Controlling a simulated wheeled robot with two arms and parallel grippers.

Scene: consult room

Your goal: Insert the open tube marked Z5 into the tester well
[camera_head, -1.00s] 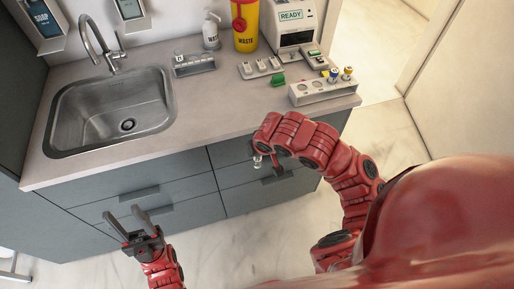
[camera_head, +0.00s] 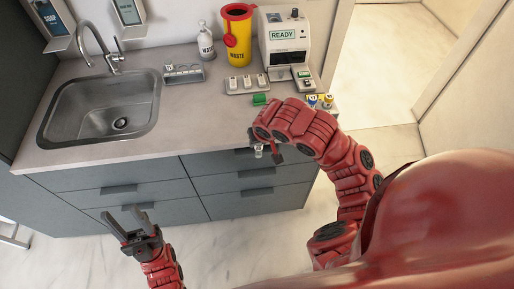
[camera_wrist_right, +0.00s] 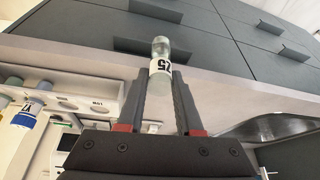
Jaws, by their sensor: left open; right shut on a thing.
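My right gripper (camera_head: 262,148) is shut on an open clear tube (camera_head: 259,153), in front of the counter's front edge. In the right wrist view the tube (camera_wrist_right: 161,47) stands between the fingers of my right gripper (camera_wrist_right: 162,75), with a white label that appears to read Z5. The tester (camera_head: 284,42) is a white machine with a READY screen at the back right of the counter. A small unit (camera_head: 304,76) sits at its front; I cannot make out the well. My left gripper (camera_head: 127,222) is open and empty, low in front of the drawers.
A tube rack with yellow and blue capped tubes (camera_head: 319,100) is partly hidden behind my right arm. A green piece (camera_head: 260,99) lies on the counter (camera_head: 205,120). A white tray (camera_head: 247,84), yellow waste bin (camera_head: 237,38), bottle (camera_head: 205,42) and sink (camera_head: 100,107) stand around.

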